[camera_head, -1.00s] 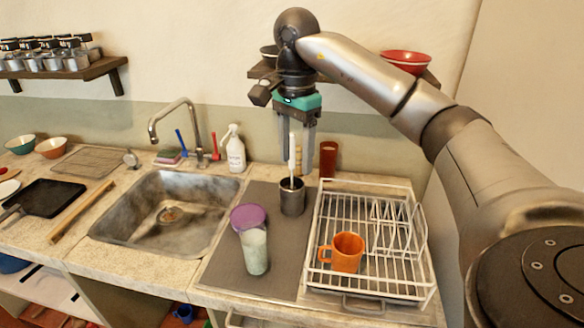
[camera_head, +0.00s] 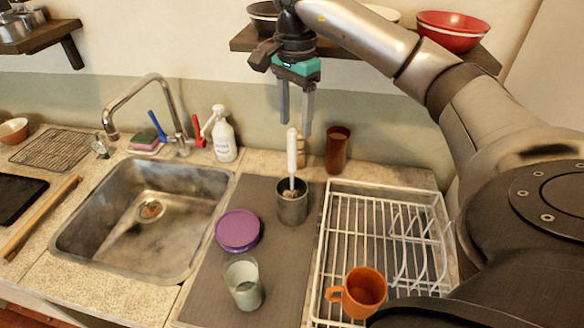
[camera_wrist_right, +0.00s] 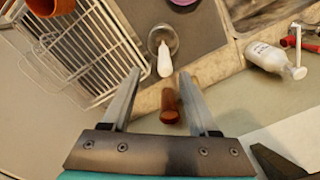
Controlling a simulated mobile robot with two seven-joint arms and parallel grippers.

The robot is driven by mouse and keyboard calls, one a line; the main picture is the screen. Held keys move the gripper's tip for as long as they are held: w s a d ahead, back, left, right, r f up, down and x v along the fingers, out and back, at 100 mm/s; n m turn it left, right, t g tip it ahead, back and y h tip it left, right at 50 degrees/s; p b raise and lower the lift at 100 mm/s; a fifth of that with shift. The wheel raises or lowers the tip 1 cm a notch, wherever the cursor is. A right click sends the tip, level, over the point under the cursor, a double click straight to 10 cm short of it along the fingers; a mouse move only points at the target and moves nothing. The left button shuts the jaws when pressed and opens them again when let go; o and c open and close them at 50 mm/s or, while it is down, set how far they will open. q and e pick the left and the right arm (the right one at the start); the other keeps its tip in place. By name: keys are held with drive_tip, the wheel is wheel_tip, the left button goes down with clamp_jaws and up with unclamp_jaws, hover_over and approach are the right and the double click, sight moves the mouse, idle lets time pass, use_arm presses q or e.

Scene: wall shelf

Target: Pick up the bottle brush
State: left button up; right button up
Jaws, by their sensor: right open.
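The bottle brush (camera_head: 292,150) stands upright, white handle up, in a grey metal cup (camera_head: 292,208) on the dark mat; its lower end is mostly hidden in the cup. My right gripper (camera_head: 295,128) hangs fingers down, open and empty, with its tips near the top of the handle in the head view. In the right wrist view the brush handle (camera_wrist_right: 164,60) shows just beyond and between the open fingertips (camera_wrist_right: 159,73), with no contact visible. My left gripper is out of view.
A brown tumbler (camera_head: 337,150) stands right behind the cup. A white dish rack (camera_head: 335,230) with an orange mug (camera_head: 364,291) is to the right. A shelf with bowls (camera_head: 452,30) hangs above.

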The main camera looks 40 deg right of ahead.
hover_over(292, 171)
drive_tip(key=f, duration=0.4)
drive_tip(key=d+f, duration=0.1)
drive_tip(key=f, duration=0.1)
drive_tip(key=shift+w+a+f, duration=0.1)
drive_tip(key=shift+w+f, duration=0.1)
drive_tip(key=shift+f, duration=1.1)
drive_tip(key=shift+w+a+f, duration=0.1)
drive_tip(key=shift+w+f, duration=0.1)
drive_tip(key=shift+f, duration=1.05)
clamp_jaws()
